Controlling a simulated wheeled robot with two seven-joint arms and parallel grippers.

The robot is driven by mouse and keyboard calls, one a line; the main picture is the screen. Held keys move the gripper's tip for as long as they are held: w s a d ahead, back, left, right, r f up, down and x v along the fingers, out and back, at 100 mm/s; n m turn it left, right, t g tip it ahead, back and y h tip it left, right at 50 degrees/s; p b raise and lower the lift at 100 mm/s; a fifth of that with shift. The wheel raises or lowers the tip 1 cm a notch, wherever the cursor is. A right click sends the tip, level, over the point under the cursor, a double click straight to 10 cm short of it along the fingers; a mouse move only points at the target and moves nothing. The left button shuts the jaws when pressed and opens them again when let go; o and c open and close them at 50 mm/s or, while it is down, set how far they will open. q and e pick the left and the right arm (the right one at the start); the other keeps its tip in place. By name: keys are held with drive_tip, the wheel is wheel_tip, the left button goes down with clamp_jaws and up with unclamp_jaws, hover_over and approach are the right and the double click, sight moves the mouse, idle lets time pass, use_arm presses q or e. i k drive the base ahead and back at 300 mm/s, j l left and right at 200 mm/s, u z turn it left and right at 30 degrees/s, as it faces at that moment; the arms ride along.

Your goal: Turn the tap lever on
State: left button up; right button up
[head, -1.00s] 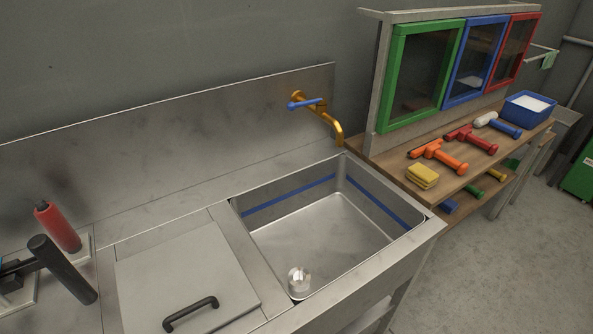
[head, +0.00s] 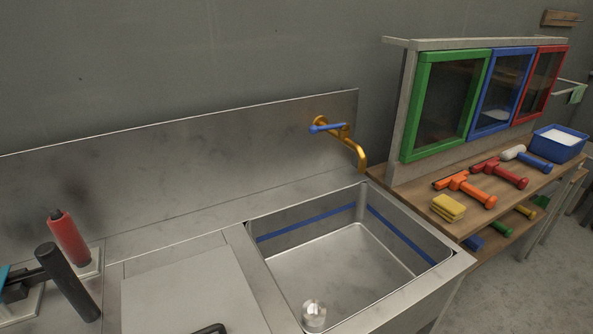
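The tap lever (head: 326,128) is a blue bar on the brass-coloured tap (head: 357,150), which is mounted on the steel backsplash. The lever lies roughly level and points left along the backsplash. The tap's spout bends down over the back of the sink (head: 330,262). No water shows at the spout. A clear round object (head: 314,314) stands on the sink floor near the front. Neither of my grippers is in view.
A covered counter section (head: 190,285) with a dark handle lies left of the sink. A red-handled tool (head: 68,237) and a black cylinder (head: 67,282) stand at far left. A wooden bench (head: 400,192) at right holds a yellow sponge (head: 448,207), squeegees and a blue tub (head: 558,143).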

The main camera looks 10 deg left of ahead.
sight(313, 128)
drive_tip(key=i+l+u, duration=0.15)
drive_tip(key=l+u, duration=0.7)
drive_tip(key=i+l+u, duration=0.1)
drive_tip(key=l+u, duration=0.75)
drive_tip(key=k+l+u, duration=0.15)
drive_tip(key=l+u, duration=0.25)
drive_tip(key=k+l+u, duration=0.15)
drive_tip(key=u, duration=0.25)
drive_tip(key=l, duration=0.1)
